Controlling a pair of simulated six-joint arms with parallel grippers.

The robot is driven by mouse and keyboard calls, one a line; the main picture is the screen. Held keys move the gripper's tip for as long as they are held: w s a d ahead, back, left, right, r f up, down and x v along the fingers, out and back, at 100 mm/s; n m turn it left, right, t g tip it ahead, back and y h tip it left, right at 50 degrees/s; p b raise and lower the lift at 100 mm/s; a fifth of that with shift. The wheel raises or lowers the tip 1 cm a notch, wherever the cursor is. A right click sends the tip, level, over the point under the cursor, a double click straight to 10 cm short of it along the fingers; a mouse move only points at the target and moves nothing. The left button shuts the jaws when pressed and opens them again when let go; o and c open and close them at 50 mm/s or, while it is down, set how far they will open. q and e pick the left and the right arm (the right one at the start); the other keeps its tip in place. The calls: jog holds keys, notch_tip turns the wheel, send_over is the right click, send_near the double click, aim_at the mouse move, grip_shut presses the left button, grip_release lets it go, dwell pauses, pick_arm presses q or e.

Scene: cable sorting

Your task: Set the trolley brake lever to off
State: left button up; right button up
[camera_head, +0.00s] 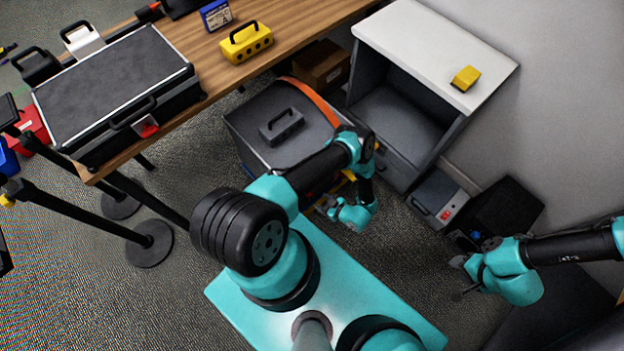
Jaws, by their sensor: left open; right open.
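A grey-topped box with an orange edge (318,100), possibly the trolley, stands on the floor by the wooden table. A dark grey handled block (281,127) sits on it. I cannot make out a brake lever; my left arm covers the box's near right side. My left gripper (328,206) is open, low in front of that box, near a small yellow part partly hidden behind it. My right gripper (459,278) is open over the floor at the right, apart from the box.
A wooden table (213,75) at the upper left holds a large black case (115,85) and a yellow handled block (246,42). A white-topped cabinet (420,40) stands at the upper right. A grey device with a red switch (438,197) and a black bin (510,208) lie near my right gripper.

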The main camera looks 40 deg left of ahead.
pick_arm(q)
jog(key=x, duration=0.6)
jog(key=shift+a+f, duration=0.1)
jog(key=shift+a, duration=0.1)
grip_shut()
dwell(0.4)
